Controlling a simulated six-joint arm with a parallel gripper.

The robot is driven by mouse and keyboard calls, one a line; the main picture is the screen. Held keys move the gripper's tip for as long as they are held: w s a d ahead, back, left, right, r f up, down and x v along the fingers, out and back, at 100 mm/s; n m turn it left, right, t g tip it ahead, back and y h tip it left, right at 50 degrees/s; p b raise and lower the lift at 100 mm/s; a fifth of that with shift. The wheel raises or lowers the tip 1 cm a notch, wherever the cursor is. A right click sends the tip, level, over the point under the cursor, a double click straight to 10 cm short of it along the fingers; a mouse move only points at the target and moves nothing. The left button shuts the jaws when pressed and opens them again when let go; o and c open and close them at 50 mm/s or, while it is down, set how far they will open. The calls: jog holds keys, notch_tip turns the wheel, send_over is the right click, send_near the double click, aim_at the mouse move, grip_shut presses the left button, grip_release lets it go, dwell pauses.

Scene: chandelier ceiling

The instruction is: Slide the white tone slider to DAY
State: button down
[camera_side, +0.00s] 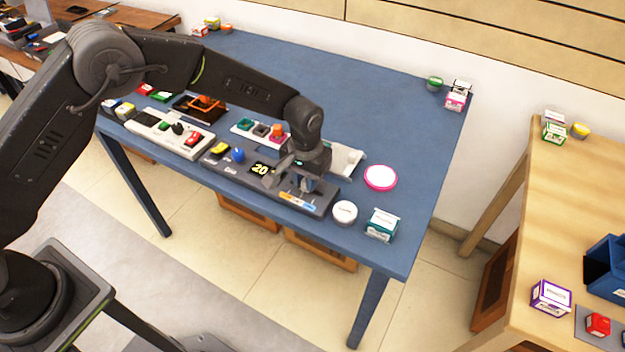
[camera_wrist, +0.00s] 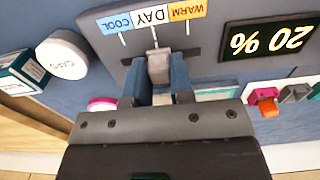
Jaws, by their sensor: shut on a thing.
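The white tone slider (camera_wrist: 158,66) is a small pale knob in a dark slot on the grey panel (camera_wrist: 215,72) in the wrist view. It sits roughly in line with the tick of the DAY label (camera_wrist: 153,18), between the COOL label (camera_wrist: 120,21) and the WARM label (camera_wrist: 187,9). My gripper (camera_wrist: 160,78) is shut on the knob, one blue-grey finger on each side. In the side view my gripper (camera_side: 293,183) is down at the right end of the panel (camera_side: 322,206), and the knob is hidden there.
A display (camera_wrist: 268,40) reads 20 %. A white round container marked CAPS (camera_wrist: 62,57) and a white-green box (camera_wrist: 22,72) stand beside the panel. The side view also shows a pink-rimmed white disc (camera_side: 380,177) and a blue knob (camera_side: 238,155). The blue table (camera_side: 370,105) is largely clear behind.

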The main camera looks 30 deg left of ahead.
jog(key=c, duration=1)
grip_release()
notch_tip(320, 180, up, 14)
